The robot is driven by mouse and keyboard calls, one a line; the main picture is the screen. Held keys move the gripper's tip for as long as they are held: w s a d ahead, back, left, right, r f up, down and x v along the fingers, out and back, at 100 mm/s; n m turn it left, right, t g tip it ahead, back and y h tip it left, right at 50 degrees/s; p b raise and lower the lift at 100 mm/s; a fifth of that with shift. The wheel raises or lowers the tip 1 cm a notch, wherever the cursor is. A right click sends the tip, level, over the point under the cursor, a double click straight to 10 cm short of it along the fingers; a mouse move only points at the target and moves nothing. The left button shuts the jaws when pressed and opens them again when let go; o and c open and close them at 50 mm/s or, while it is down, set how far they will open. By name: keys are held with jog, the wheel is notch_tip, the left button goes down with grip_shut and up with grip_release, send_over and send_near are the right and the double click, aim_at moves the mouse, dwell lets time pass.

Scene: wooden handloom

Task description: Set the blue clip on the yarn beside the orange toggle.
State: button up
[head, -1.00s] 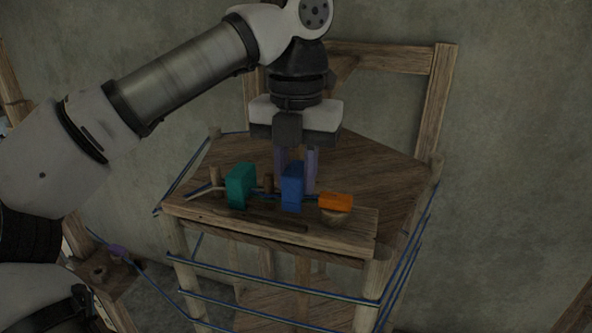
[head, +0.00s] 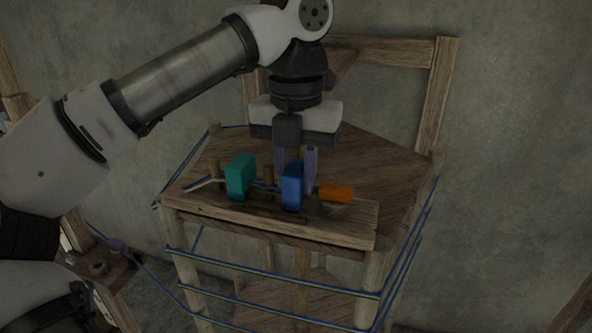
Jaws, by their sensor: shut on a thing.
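The blue clip (head: 292,187) is a tall block on the wooden board in the head view, between the teal block and the orange toggle. My gripper (head: 297,176) points straight down with its two pale purple fingers just behind the clip, and it is shut on it. The orange toggle (head: 336,193) lies close to the right of the clip, with a small gap. The yarn (head: 260,187) is a thin blue strand running behind the teal block towards the clip. Whether the clip sits around the yarn is hidden.
A teal block (head: 240,177) stands left of the clip, with small wooden pegs (head: 215,175) near it. The board (head: 350,222) is bare in front and at its right end. A tall wooden frame (head: 437,95) rises behind. Blue yarn wraps the loom's posts.

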jog(key=o, duration=1)
jog(key=shift+d, duration=0.1)
jog(key=shift+o, duration=0.2)
jog(key=shift+r, duration=0.1)
